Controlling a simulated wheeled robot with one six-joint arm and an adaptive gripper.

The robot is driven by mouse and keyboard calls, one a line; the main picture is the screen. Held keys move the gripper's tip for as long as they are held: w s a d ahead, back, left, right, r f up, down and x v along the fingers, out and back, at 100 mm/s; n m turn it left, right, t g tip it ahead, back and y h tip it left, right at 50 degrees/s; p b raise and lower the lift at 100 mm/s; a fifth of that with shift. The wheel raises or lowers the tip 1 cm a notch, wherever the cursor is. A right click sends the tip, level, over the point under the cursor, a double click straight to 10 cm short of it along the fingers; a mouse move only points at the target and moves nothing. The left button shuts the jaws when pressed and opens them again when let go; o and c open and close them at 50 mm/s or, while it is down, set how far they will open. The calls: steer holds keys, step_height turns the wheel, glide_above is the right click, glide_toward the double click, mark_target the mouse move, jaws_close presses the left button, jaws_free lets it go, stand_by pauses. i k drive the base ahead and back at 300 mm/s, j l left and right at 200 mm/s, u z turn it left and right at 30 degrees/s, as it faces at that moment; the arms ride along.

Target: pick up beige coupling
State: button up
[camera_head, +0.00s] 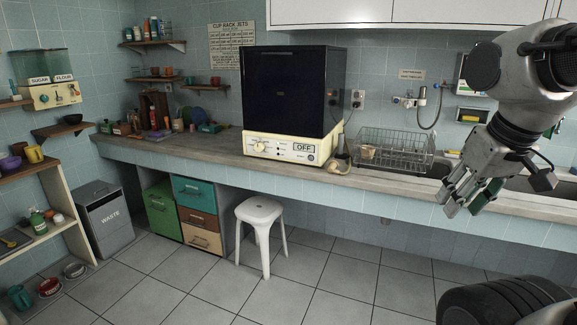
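A small beige piece (340,166) lies on the counter just right of the front of the cream-based machine. It may be the beige coupling, but it is too small to tell its shape. A second beige item (367,152) shows at the left end of the wire dish rack, also unclear. My gripper (460,203) hangs at the right, in front of the counter edge, pointing down and left, well to the right of both beige pieces in the picture. A dark green part shows beside its fingers; I cannot tell whether it is held or how wide the fingers stand.
The tall black machine (294,95) stands on the counter (205,145). The wire dish rack (410,150) stands to its right, near a sink. A white stool (259,212) stands on the floor below the counter.

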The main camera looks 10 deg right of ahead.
mark_target(333, 165)
steer(key=i+z, duration=0.2)
steer(key=i, duration=0.35)
steer(key=i+j+z, duration=0.15)
steer(key=i, duration=0.4)
steer(key=i+j+z, duration=0.2)
steer(key=i, duration=0.35)
steer(key=i+j+z, duration=0.45)
steer(key=i+j, duration=0.15)
steer(key=k+l+u, duration=0.1)
steer(key=l, duration=0.25)
